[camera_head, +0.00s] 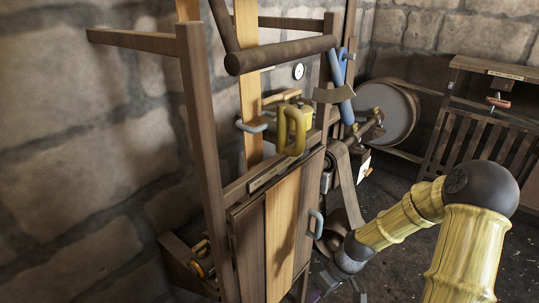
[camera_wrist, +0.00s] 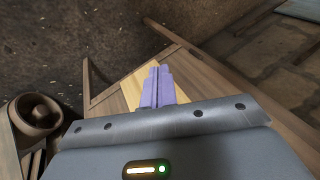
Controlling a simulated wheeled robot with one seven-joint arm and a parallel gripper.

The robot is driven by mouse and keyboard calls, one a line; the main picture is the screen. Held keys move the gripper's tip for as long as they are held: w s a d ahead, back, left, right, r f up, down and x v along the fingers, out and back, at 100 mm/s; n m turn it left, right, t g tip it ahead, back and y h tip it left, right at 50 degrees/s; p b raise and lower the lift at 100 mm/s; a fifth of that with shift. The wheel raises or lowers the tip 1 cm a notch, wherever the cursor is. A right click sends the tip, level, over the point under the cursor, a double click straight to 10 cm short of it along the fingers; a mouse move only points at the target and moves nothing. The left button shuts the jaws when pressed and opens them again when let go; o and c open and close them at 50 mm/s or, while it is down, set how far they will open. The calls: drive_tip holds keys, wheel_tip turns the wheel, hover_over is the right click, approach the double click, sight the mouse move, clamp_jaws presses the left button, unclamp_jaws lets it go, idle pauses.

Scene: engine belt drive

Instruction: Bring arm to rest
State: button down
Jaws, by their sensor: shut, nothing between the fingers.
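My gripper (camera_wrist: 157,86) shows in the wrist view as two purple fingers pressed together, shut and empty. The wrist is to the right of the wooden cabinet (camera_head: 282,232), in front of the hanging belt (camera_head: 348,190).
The wooden frame carries a yellow-handled part (camera_head: 295,130) and a blue cylinder (camera_head: 341,98). A large wheel (camera_head: 388,112) stands behind. A slatted wooden rack (camera_head: 470,140) is at the right. A rounded wooden part (camera_wrist: 38,115) shows at left in the wrist view.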

drive_tip(key=s+d+r+m+t+h, duration=0.1)
drive_tip(key=s+r+m+t+h, duration=0.2)
drive_tip(key=r, duration=0.5)
drive_tip(key=s+d+r+m+t+h, duration=0.1)
drive_tip(key=s+d+r+m+h, duration=0.1)
drive_tip(key=s+r+m, duration=0.4)
wheel_tip(320, 180, up, 28)
drive_tip(key=w+n+p, duration=0.1)
drive_tip(key=p, duration=2.7)
drive_tip(key=shift+a, duration=0.2)
drive_tip(key=shift+w+r, duration=0.1)
drive_tip(key=c, duration=1.4)
unclamp_jaws()
drive_tip(key=shift+w, duration=0.1)
